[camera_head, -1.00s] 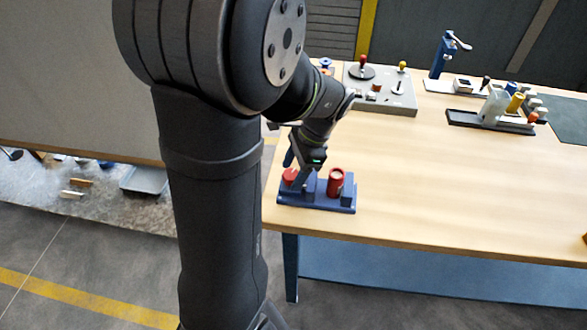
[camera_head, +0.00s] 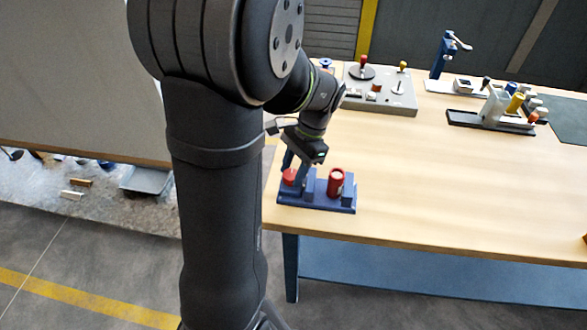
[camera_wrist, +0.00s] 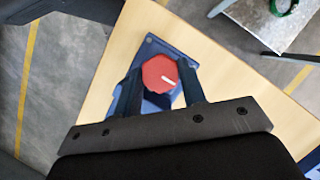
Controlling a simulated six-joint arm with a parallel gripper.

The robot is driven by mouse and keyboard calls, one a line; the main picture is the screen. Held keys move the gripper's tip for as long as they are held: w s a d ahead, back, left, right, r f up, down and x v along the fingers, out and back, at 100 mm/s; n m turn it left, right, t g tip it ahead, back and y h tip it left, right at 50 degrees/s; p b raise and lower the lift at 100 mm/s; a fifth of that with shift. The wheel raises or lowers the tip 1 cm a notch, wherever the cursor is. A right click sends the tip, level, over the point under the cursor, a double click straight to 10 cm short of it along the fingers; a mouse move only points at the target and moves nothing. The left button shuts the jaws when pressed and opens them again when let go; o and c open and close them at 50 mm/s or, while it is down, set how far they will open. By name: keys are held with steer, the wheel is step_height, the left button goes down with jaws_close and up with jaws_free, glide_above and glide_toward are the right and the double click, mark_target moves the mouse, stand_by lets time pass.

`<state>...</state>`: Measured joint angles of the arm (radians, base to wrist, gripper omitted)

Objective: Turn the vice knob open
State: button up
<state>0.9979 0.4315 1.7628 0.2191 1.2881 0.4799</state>
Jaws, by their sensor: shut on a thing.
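The vice (camera_head: 315,208) is a blue block fixture near the left front corner of the table. Its red knob (camera_head: 289,177) is at the left end, partly hidden by my gripper (camera_head: 296,174). In the wrist view the knob (camera_wrist: 160,74) is a red faceted cap with a white line pointing right and slightly down. My gripper (camera_wrist: 160,92) is shut on the knob, one finger on each side.
A grey panel (camera_head: 400,106) with levers and buttons lies behind the vice. A blue post stand (camera_head: 440,55) and a dark tray (camera_head: 470,121) with several parts are farther right. The table (camera_head: 440,190) to the right of the vice is clear.

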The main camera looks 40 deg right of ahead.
steer(key=o, duration=1)
steer(key=v, duration=1.7)
steer(key=shift+d+r, duration=0.15)
steer(key=shift+w, duration=0.1)
steer(key=x, duration=1.7)
